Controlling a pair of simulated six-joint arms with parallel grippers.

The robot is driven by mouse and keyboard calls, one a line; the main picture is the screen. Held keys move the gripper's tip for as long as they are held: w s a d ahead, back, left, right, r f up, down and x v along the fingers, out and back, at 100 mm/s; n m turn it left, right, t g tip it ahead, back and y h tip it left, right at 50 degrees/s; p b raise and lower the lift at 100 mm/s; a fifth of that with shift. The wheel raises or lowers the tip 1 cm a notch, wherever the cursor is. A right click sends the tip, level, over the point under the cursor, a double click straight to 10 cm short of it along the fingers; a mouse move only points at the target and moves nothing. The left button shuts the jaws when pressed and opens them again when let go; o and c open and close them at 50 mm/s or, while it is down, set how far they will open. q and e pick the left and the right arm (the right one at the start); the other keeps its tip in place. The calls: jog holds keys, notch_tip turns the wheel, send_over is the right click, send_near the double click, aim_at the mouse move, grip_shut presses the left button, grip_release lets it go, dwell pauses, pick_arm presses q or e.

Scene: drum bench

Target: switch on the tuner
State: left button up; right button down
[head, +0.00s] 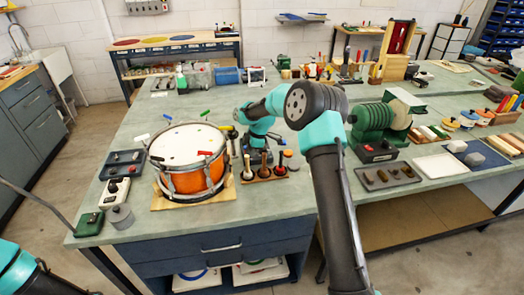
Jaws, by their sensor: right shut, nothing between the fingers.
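No device is clearly readable as the tuner at this size. Small boxes stand left of the drum: a dark box with a pale top and knobs (115,191), and a green box (88,223). Whether any is switched on cannot be seen. My right arm reaches up from the bottom and bends over the bench. Its gripper (262,152) is low behind the tool stand, right of the drum, shut and empty, well apart from those boxes. Part of my left arm shows at the bottom left corner; its gripper is out of view.
An orange drum (198,177) with a white head stands on a board between my right gripper and the small boxes. A stand of upright tools (265,174) is in front of the gripper. A dark tray (386,178) lies right of my arm. A grey cylinder (120,216) stands near the left edge.

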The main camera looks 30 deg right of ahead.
jog(key=shift+w+a+r, duration=0.1)
jog(key=shift+w, duration=0.05)
jog(key=shift+w+d+r, duration=0.2)
jog(key=shift+w, duration=0.4)
jog(key=shift+r, duration=0.15)
jog(key=shift+r, duration=0.2)
jog(key=s+a+v, duration=0.1)
jog(key=v, duration=1.2)
jog(key=shift+s+a+r, duration=0.15)
jog(key=shift+s+a, duration=0.05)
jog(key=shift+s, duration=0.05)
